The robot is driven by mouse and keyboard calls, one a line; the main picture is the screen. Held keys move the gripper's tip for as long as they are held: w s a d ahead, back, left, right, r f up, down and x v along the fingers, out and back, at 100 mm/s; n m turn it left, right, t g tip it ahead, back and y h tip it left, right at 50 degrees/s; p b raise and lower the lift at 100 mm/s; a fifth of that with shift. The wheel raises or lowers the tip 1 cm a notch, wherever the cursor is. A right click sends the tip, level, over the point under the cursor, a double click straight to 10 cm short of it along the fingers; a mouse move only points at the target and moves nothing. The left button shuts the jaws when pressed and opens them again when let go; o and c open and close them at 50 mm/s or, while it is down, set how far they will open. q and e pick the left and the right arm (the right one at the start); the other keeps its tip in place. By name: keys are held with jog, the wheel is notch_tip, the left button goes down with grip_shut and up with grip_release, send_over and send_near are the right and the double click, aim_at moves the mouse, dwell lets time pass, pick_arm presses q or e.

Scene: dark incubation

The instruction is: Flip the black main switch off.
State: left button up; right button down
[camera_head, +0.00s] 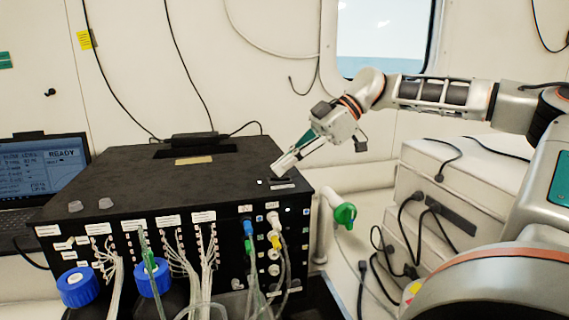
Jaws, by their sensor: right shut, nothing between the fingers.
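A large black box (130,185) stands on the bench, with labels and connectors on its front. My right gripper (279,168) is shut and empty. Its fingertips point down and left, at the right end of the box's top. Just below the fingertips in the picture is a small dark fitting (280,180) with a pale strip by it. It may be the black main switch, but it is too small to tell its position. I cannot tell whether the fingertips touch it. My left gripper is not in view.
A laptop (42,172) reading READY stands left of the box. Two blue-capped bottles (78,287) and several tubes stand in front. A green valve (344,214) sticks out right of the box. Stacked pale units (470,185) with black cables stand at the right.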

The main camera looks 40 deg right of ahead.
jog(key=shift+f, duration=0.2)
jog(key=shift+a, duration=0.15)
jog(key=shift+w+a+r+p, duration=0.3)
jog(key=shift+w+a+p, duration=0.1)
jog(key=shift+a, duration=0.2)
